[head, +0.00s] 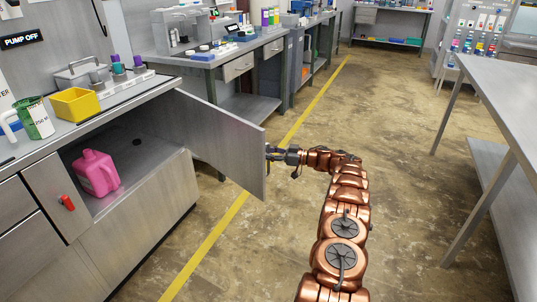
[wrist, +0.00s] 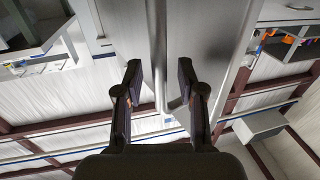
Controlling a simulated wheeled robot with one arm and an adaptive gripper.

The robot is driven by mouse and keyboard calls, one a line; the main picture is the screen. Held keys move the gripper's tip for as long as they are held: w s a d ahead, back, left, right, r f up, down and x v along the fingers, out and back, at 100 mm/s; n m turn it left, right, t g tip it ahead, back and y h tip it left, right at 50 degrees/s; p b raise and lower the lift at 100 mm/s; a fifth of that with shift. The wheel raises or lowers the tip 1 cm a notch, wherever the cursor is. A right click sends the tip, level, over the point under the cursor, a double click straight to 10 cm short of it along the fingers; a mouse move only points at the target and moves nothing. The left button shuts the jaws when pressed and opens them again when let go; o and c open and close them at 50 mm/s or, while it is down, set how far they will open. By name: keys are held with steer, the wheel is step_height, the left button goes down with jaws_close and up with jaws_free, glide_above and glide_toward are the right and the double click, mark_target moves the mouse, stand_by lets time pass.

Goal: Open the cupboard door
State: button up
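The grey cupboard door (head: 228,140) stands wide open in the head view, swung out from the counter over the floor. My gripper (head: 283,154) is at the door's outer end, on its right side. In the wrist view the door (wrist: 205,35) fills the upper middle, with a pale vertical bar, seemingly its handle (wrist: 157,50), running down it. The fingers of my gripper (wrist: 159,68) are apart, one on each side of the bar, with gaps showing. The cupboard interior (head: 135,165) is exposed.
A pink jug (head: 96,172) stands inside the cupboard. A yellow bin (head: 75,104) and a white-green jug (head: 35,118) sit on the counter. A metal table (head: 500,85) stands right; the floor between is clear.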

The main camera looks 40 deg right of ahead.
steer(key=v, duration=1.2)
stand_by(0.3)
